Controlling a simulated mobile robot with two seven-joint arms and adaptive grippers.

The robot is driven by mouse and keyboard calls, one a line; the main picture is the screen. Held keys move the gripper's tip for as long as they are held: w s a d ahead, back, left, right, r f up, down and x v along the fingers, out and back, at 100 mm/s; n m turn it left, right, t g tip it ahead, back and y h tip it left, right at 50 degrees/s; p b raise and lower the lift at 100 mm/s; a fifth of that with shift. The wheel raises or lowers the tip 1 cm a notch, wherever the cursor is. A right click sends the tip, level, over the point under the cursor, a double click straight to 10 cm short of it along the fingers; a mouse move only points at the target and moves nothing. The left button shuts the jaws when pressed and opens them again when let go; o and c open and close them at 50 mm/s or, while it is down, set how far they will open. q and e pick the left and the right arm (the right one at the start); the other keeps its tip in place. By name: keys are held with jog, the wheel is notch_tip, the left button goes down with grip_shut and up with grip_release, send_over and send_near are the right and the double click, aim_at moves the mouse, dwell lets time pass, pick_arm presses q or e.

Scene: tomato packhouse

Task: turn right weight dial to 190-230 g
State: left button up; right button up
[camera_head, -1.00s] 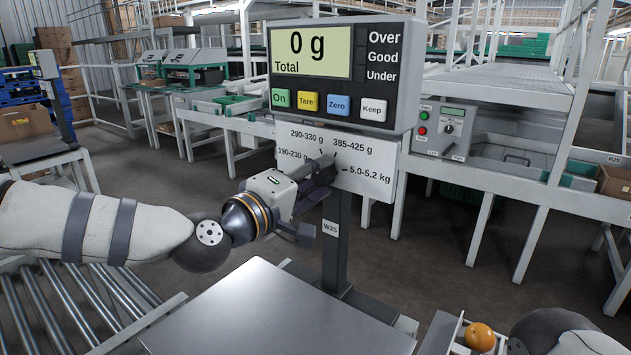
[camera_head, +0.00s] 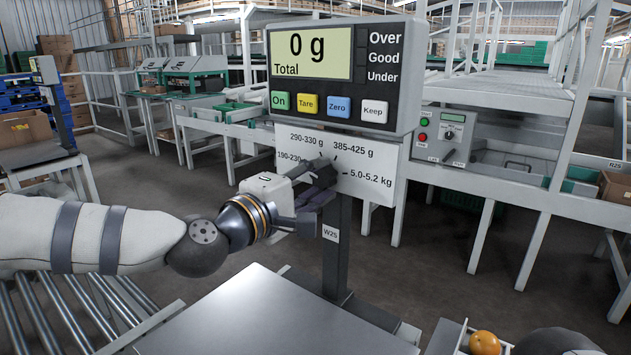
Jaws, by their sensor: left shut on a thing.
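The weight dial panel (camera_head: 372,190) is a white plate under the scale display. It carries the marks 190-230 g, 290-330 g, 385-425 g and 5.0-5.2 kg around the weight dial. My left gripper (camera_head: 318,180) is at the middle of the panel, shut on the dial's knob. Its fingers hide the knob, so I cannot tell where the pointer stands. The scale display (camera_head: 310,52) reads 0 g Total. My right gripper is not in view; only part of my right arm shows at the bottom right.
The bare scale plate (camera_head: 270,320) lies below the panel, with the dark post (camera_head: 336,260) behind it. An orange round fruit (camera_head: 485,343) sits in a tray at the bottom right. A roller conveyor (camera_head: 75,315) is at the left.

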pick_arm(q)
jog(key=o, duration=1.2)
jog(key=shift+c, duration=0.2)
jog(key=v, duration=1.2)
